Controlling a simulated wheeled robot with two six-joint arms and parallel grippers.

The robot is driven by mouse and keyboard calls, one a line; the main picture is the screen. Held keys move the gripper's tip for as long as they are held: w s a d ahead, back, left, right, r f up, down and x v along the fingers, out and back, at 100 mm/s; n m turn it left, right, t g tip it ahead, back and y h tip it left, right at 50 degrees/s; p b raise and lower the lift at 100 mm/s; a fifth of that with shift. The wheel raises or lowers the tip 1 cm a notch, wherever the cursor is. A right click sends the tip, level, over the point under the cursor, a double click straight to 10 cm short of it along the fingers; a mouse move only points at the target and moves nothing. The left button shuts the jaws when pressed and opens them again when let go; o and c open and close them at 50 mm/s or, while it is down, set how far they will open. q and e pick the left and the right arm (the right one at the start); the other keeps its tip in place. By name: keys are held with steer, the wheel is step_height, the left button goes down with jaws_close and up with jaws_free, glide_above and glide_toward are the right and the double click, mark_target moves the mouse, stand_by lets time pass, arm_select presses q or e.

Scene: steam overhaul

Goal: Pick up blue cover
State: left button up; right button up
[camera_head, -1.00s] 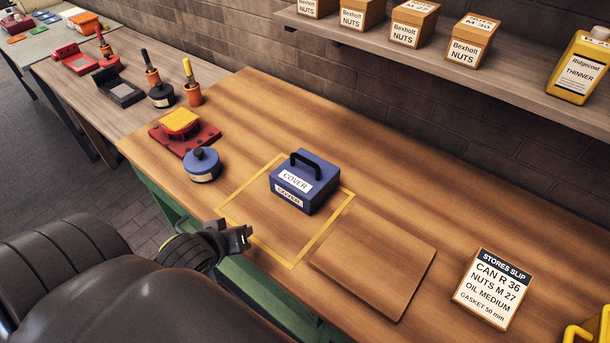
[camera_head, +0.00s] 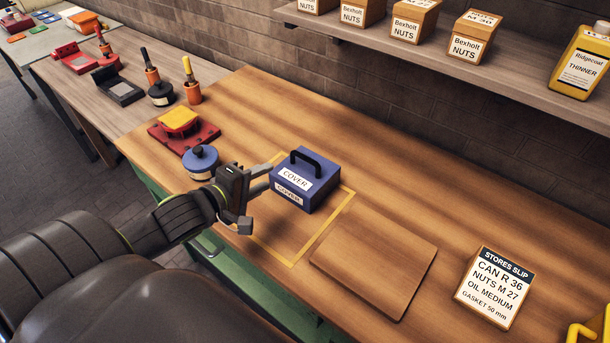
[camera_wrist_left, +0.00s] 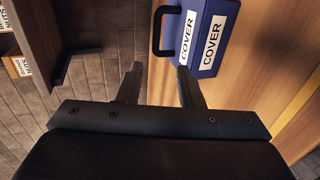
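The blue cover (camera_head: 305,184) is a box-like block with a black handle on top and white "COVER" labels. It sits on the wooden bench inside a yellow outlined square (camera_head: 327,236). It also shows at the top of the left wrist view (camera_wrist_left: 207,35), with its handle at the left. My left gripper (camera_head: 257,200) is at the near left of the cover, above the bench's front edge. Its two fingers are apart with nothing between them, and they also show in the left wrist view (camera_wrist_left: 160,85). My right gripper is not in view.
A round blue lidded pot (camera_head: 201,161) and a red plate with a yellow-topped part (camera_head: 184,130) stand left of the cover. A flat wooden board (camera_head: 374,266) and a stores slip (camera_head: 493,287) lie to the right. The bench behind the cover is clear.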

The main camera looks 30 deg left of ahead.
arm_select(q)
steer(key=b, duration=0.1)
glide_toward(303, 159)
steer(key=x, duration=0.5)
steer(key=shift+a+f, duration=0.25)
steer(key=shift+f, duration=0.1)
steer(key=shift+d+r+x, duration=0.1)
steer(key=shift+x, duration=0.85)
steer(key=shift+d+r+x, duration=0.1)
steer(key=shift+x, duration=0.8)
steer(key=shift+d+r+x, duration=0.1)
steer(key=shift+d+x, duration=0.05)
steer(key=shift+x, duration=0.8)
steer(key=shift+c, duration=0.2)
jaws_close()
